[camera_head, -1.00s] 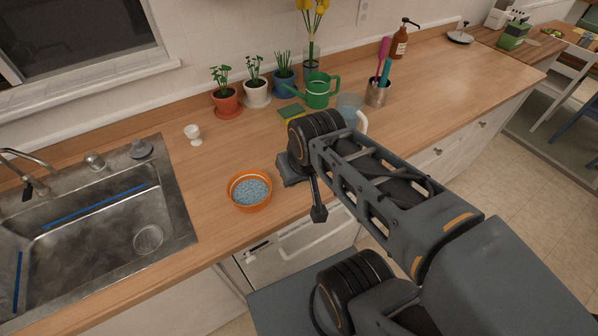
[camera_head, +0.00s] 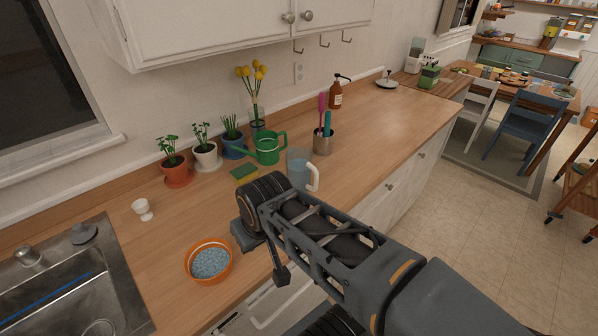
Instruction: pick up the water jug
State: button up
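The water jug (camera_head: 299,170) is a translucent pale blue pitcher with a white handle on its right side. It stands upright on the wooden counter, behind and to the right of my arm's wrist in the picture. The wrist is close to its lower part in the picture; I cannot tell the exact gap. My gripper (camera_head: 279,271) shows only in part, as a dark finger-like piece pointing down over the counter's front edge, right of the orange bowl. It is apart from the jug. The arm hides most of it, so its opening cannot be seen.
The orange bowl (camera_head: 188,264) holds bluish bits. Potted plants line the wall. The counter right of the jug is clear.

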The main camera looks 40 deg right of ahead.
aim_at(300, 167)
jog(key=u, duration=0.05)
jog(key=k, duration=0.5)
jog(key=u, duration=3.7)
jog(key=k, duration=1.25)
jog(key=z, duration=1.7)
